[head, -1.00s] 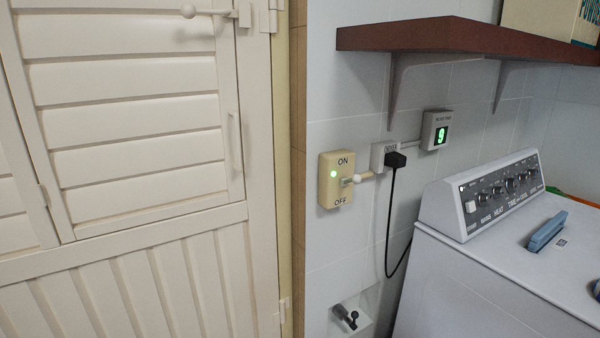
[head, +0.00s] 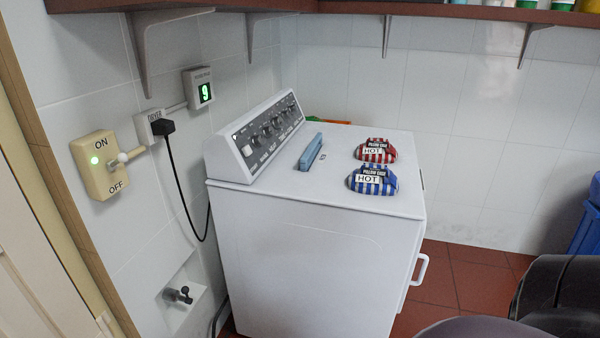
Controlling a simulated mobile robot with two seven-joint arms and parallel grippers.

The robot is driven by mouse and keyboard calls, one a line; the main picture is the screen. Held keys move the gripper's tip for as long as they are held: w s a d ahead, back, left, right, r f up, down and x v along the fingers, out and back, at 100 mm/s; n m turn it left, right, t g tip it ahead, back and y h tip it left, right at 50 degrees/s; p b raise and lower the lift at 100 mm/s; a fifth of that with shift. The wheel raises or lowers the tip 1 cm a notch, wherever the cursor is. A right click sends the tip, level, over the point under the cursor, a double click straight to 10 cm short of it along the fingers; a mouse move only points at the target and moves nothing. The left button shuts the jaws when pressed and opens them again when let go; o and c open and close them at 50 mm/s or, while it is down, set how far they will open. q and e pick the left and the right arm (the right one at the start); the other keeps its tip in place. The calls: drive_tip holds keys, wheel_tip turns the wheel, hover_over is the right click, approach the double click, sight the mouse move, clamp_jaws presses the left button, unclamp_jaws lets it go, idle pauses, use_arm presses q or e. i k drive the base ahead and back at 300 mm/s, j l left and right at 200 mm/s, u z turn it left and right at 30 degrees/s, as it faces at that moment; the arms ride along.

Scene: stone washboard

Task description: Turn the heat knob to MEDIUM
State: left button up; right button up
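The white dryer (head: 310,250) stands against the tiled wall, with a sloped grey control panel (head: 270,125) along its left side. The panel has a row of dark round knobs. The heat knob (head: 267,131) appears to be the second from the near end, but its label is too small to read surely. Its pointer and setting cannot be made out. Neither of my grippers can be seen in the head view.
A blue handle-like piece (head: 310,152), a red striped pack (head: 375,150) and a blue striped pack (head: 372,179) lie on the dryer top. A shelf overhangs.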

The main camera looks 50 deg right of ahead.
sight(268, 131)
drive_tip(key=z, duration=1.6)
drive_tip(key=i+j+u, duration=0.3)
drive_tip(key=i+u, duration=0.25)
drive_tip(key=k, duration=0.05)
